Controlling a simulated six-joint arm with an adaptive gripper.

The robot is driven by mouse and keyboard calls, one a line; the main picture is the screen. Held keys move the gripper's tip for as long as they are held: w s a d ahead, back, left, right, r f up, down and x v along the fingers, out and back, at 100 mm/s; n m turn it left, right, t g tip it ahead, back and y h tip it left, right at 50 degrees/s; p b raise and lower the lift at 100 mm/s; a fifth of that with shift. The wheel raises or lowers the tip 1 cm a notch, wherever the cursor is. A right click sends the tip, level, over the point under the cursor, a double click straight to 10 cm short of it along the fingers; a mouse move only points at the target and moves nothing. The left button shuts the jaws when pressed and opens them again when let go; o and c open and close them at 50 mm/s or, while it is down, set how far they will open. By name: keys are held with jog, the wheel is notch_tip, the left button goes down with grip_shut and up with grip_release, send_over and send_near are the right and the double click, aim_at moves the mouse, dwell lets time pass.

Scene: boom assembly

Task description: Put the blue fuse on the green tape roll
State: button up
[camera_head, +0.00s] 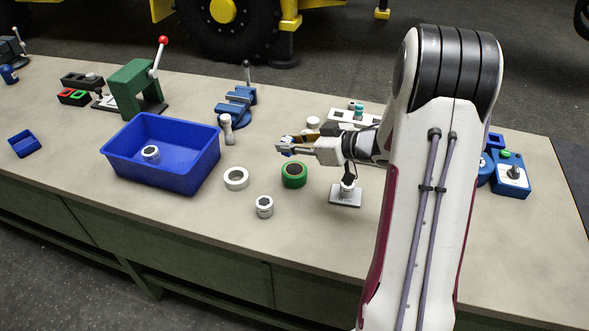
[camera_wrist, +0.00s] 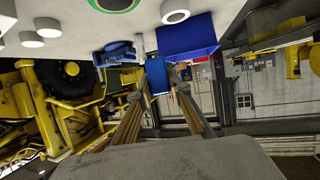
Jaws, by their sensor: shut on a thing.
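My gripper (camera_head: 285,147) is above the table, shut on the blue fuse (camera_wrist: 157,76), which shows between the fingers in the wrist view. In the head view only a little blue shows at the fingertips. The green tape roll (camera_head: 294,174) lies flat on the table with a dark centre, just below my gripper in the head picture. Its edge also shows at the top of the wrist view (camera_wrist: 115,5). Nothing is seen on top of the roll. The fuse is held up, apart from the roll.
A white roll (camera_head: 236,179) and a white cylinder (camera_head: 264,207) lie left of the green roll. A blue bin (camera_head: 190,176) holds a white ring-shaped part (camera_head: 150,154). A small stand (camera_head: 346,195) is right of the roll. The front table area is clear.

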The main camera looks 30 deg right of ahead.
jog(key=shift+m+t+h, duration=0.4)
jog(key=shift+m+h, duration=0.4)
jog(key=shift+m, duration=0.1)
jog(key=w+d, duration=0.1)
jog(key=w+d+r, duration=0.1)
jog(key=d, duration=0.1)
jog(key=shift+w+d, duration=0.1)
jog(key=shift+w, duration=0.15)
jog(key=shift+f, duration=0.1)
send_over(296, 170)
jog(key=shift+f, duration=3.05)
jog(key=shift+f, duration=0.1)
jog(key=shift+f, duration=1.8)
jog(key=shift+f, duration=0.1)
jog(key=o, duration=1)
